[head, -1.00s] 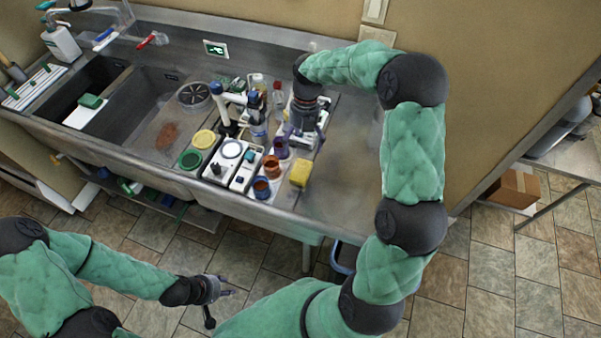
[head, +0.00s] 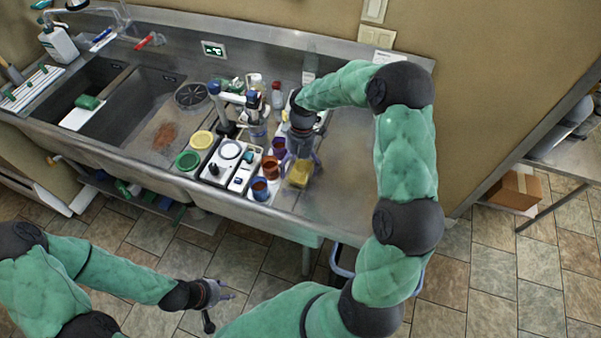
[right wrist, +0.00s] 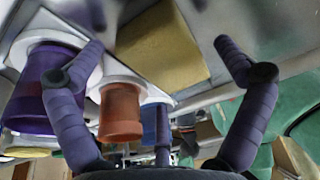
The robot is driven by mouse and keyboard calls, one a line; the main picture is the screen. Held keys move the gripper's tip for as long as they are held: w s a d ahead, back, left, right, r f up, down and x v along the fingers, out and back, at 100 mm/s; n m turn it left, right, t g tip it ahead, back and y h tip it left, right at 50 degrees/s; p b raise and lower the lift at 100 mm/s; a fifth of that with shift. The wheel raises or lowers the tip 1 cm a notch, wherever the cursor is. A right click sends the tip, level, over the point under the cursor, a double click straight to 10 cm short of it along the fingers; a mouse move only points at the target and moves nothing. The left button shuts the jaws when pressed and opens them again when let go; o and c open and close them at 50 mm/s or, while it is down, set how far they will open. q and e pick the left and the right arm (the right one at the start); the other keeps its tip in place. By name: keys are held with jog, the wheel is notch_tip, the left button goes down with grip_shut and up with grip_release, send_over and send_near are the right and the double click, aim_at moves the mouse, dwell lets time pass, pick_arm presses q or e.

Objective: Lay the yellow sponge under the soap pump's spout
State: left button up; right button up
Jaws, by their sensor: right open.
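The yellow sponge (head: 298,176) lies on the steel counter near the sink unit's front edge, beside several small cups. My right gripper (head: 301,162) is above the sponge, pointing down. In the right wrist view the sponge (right wrist: 160,45) shows between my two spread fingers, with a gap on both sides; the gripper is open and empty. A white bottle (head: 60,44) with a pump top, which looks like the soap pump, stands at the far left back corner. My left gripper (head: 224,294) hangs over the floor in front of the sink; its jaw state is unclear.
A white device (head: 222,160), yellow and green round lids and a blue-topped stand lie further left. Two sink basins (head: 130,105) lie beyond. The counter right of the sponge is clear.

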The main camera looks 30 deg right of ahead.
aim_at(296, 172)
jog(key=shift+f, duration=0.25)
dwell(0.4)
jog(key=c, duration=0.9)
jog(key=shift+r, duration=0.1)
notch_tip(296, 172, up, 4)
jog(key=shift+r+p, duration=0.1)
jog(key=shift+p, duration=0.4)
jog(key=a+r, duration=0.1)
jog(key=s+a+r, duration=0.1)
jog(key=a+r, duration=0.1)
jog(key=s+a+r+p, duration=0.1)
jog(key=r, duration=0.1)
jog(key=shift+a+r, duration=0.1)
jog(key=shift+a, duration=0.1)
jog(key=shift+s+a+r+p, duration=0.15)
jog(key=shift+s+a+r, duration=0.55)
jog(key=shift+a, duration=0.65)
jog(key=shift+s+a+r+p, duration=0.15)
jog(key=shift+s+a+r, duration=0.5)
jog(key=shift+a, duration=0.75)
jog(key=shift+s+a+r+p, duration=0.15)
jog(key=shift+s+a+r, duration=0.55)
jog(key=shift+a, duration=0.65)
